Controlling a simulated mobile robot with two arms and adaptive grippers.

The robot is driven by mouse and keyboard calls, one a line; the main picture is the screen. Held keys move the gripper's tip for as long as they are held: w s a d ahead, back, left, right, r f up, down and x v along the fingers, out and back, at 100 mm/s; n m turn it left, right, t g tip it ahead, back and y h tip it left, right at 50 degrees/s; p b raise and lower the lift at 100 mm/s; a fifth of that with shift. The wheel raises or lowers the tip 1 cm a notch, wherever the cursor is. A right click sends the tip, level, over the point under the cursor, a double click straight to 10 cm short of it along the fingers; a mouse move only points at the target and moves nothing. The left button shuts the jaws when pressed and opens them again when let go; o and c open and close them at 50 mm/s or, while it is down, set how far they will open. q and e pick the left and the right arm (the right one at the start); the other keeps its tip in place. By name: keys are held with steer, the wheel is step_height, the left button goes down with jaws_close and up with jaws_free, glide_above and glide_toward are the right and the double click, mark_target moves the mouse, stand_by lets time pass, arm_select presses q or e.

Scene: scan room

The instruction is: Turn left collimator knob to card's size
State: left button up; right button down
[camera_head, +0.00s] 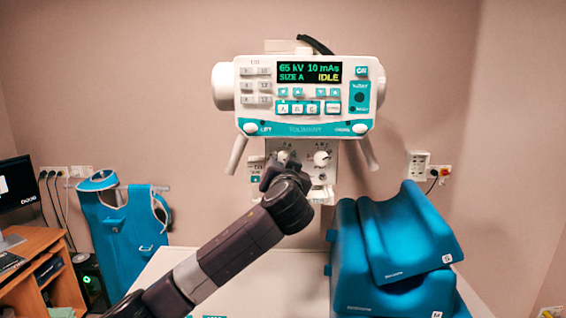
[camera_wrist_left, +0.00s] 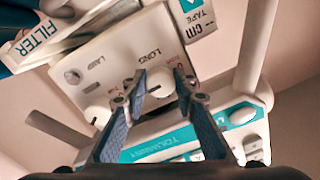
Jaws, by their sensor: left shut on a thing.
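The collimator panel (camera_head: 305,176) hangs under the control head. Its left knob (camera_wrist_left: 160,82) is white, with a dark pointer line, below the word LONG in the left wrist view. My left gripper (camera_wrist_left: 162,78) is shut on this knob, one fingertip on each side. In the head view my left gripper (camera_head: 277,168) reaches up to the panel and hides part of the knob. The right knob (camera_head: 321,158) is free; it also shows in the left wrist view (camera_wrist_left: 97,115). I cannot make out the card's size. My right gripper is out of view.
The control head (camera_head: 305,125) above reads 65 kV, 10 mAs, SIZE A, IDLE. Grey handles (camera_head: 237,154) flank the panel. Blue foam wedges (camera_head: 385,255) stand at right on the white table (camera_head: 245,280). A blue apron (camera_head: 122,225) hangs at left beside a wooden desk (camera_head: 45,275).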

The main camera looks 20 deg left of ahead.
arm_select(q)
steer(key=shift+d+n+h+b, duration=0.15)
steer(key=shift+n+h+b, duration=0.25)
steer(key=shift+n+b, duration=6.2)
steer(key=n+p, duration=0.2)
steer(key=shift+n, duration=0.3)
steer(key=o, duration=1.2)
steer(key=shift+r, duration=0.1)
steer(key=shift+c, duration=0.2)
